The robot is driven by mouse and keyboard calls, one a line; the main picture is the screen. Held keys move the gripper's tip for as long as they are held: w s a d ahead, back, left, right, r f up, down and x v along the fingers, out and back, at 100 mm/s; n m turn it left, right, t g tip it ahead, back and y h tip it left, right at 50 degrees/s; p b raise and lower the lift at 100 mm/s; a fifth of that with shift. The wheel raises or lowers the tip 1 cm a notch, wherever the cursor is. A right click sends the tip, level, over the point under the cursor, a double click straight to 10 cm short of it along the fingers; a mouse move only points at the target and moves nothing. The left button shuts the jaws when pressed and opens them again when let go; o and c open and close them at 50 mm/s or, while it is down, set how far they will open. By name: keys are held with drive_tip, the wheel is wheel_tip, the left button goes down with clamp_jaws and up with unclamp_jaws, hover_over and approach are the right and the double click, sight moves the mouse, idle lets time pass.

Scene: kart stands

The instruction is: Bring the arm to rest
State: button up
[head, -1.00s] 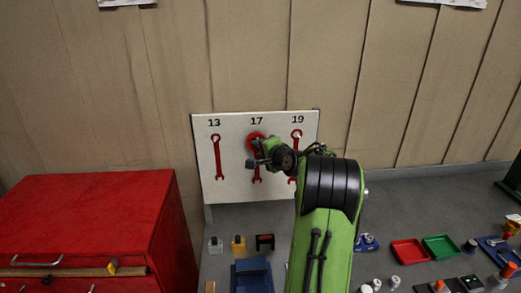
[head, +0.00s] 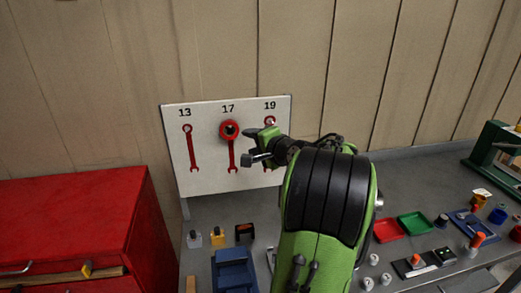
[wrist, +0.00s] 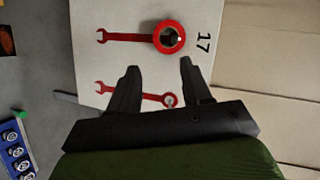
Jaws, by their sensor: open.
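My gripper (head: 249,147) is open and empty, in front of the white board (head: 206,178) in the head view. In the wrist view its two dark fingers (wrist: 160,66) stand apart with nothing between them. The red shape under 17 (head: 232,153) has a thick ring around a peg, and it also shows in the wrist view (wrist: 124,38), beyond the fingertips. The red shape under 19 (head: 269,122) is partly hidden behind my gripper. The red shape under 13 (head: 188,150) is in clear view at the left.
A red tool cabinet (head: 75,215) stands at the left. The grey bench holds a blue holder (head: 235,272), a red tray (head: 387,230), a green tray (head: 415,224) and several small parts. A green machine (head: 492,148) stands at the right. A wood-panelled wall is behind.

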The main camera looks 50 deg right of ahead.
drive_tip(key=v, duration=0.3)
drive_tip(key=shift+s, duration=0.4)
drive_tip(key=w+a+f+n+g+y, duration=0.15)
drive_tip(key=a+n, duration=0.35)
drive_tip(key=a, duration=0.6)
drive_tip(key=w+a+f+n+g+y, duration=0.1)
drive_tip(key=a+n+g+y, duration=0.3)
drive_tip(key=a, duration=0.8)
drive_tip(key=s+a+f+n+g, duration=0.1)
drive_tip(key=s+a+f+n, duration=0.2)
drive_tip(key=s+a+n, duration=0.2)
drive_tip(key=s+a+f+n+g, duration=0.1)
drive_tip(key=s+a+f+n, duration=0.2)
drive_tip(key=s, duration=0.9)
drive_tip(key=a+n+h, duration=0.1)
drive_tip(key=a+n, duration=0.1)
drive_tip(key=a, duration=0.1)
drive_tip(key=shift+f+n+g, duration=0.3)
drive_tip(key=shift+n+g, duration=0.05)
drive_tip(key=shift+n, duration=0.05)
drive_tip(key=shift+a, duration=0.2)
